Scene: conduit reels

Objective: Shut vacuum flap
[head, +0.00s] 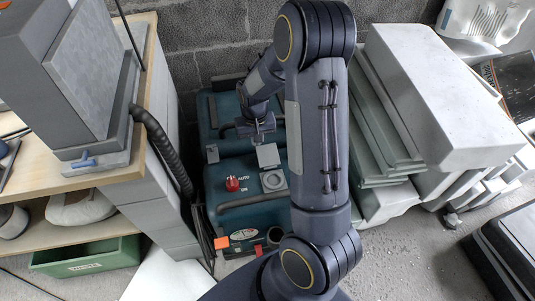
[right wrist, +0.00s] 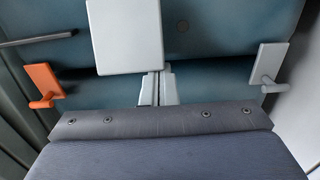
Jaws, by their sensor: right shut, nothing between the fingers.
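The vacuum is a teal machine (head: 240,215) on the floor with a red knob (head: 232,184). Its light grey square flap (head: 267,155) stands open behind a round socket (head: 272,180), which is uncovered. My right gripper (head: 259,139) is shut and empty, just behind the flap in the head view. In the right wrist view the flap (right wrist: 125,35) lies just beyond the closed fingertips (right wrist: 158,76). I cannot tell whether they touch it. My left gripper is not in view.
A wooden bench (head: 150,75) with grey blocks and a black hose (head: 165,150) stands close on the left. Stacked pale slabs (head: 440,95) stand on the right. An orange latch (right wrist: 45,82) and a grey latch (right wrist: 268,66) stick out beside the gripper.

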